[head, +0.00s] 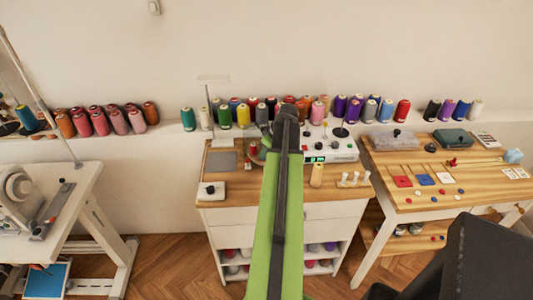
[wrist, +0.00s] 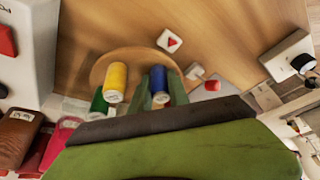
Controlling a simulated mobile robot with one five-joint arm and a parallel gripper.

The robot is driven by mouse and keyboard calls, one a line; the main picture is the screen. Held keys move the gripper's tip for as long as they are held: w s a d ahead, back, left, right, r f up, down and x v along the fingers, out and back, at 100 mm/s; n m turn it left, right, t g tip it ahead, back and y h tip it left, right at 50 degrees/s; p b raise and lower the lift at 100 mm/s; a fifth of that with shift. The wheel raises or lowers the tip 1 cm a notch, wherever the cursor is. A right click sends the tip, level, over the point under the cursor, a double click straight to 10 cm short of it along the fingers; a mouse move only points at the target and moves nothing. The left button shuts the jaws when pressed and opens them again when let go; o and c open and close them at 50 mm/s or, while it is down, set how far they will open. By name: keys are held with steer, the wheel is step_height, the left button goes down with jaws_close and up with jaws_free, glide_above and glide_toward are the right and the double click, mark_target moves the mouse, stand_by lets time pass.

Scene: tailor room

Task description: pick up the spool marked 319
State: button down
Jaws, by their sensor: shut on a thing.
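In the wrist view, a blue spool (wrist: 160,86) with a pale end stands between the two dark green fingers of my gripper (wrist: 161,92), which is shut on it. A yellow spool (wrist: 116,80) with a pale end is just left of it, and a green spool (wrist: 98,103) is further left. Markings on these spools are too small to read, so I cannot tell which one is marked 319. My arm covers the lower part of the wrist view.
A white block with a red triangle (wrist: 170,40) lies beyond. Brown (wrist: 18,137) and red spools crowd the left. In the head view, a box with a green display (head: 330,151) stands right of my arm.

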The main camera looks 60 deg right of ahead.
step_height(320, 180, up, 5)
steer(key=p, duration=0.5)
steer(key=shift+s+r, duration=0.15)
steer(key=s+r+p, duration=0.5)
steer(key=s+p, duration=0.1)
steer(key=s, duration=0.5)
steer(key=shift+s+d+r, duration=0.15)
steer(key=shift+s+r, duration=0.05)
steer(key=shift+r, duration=0.1)
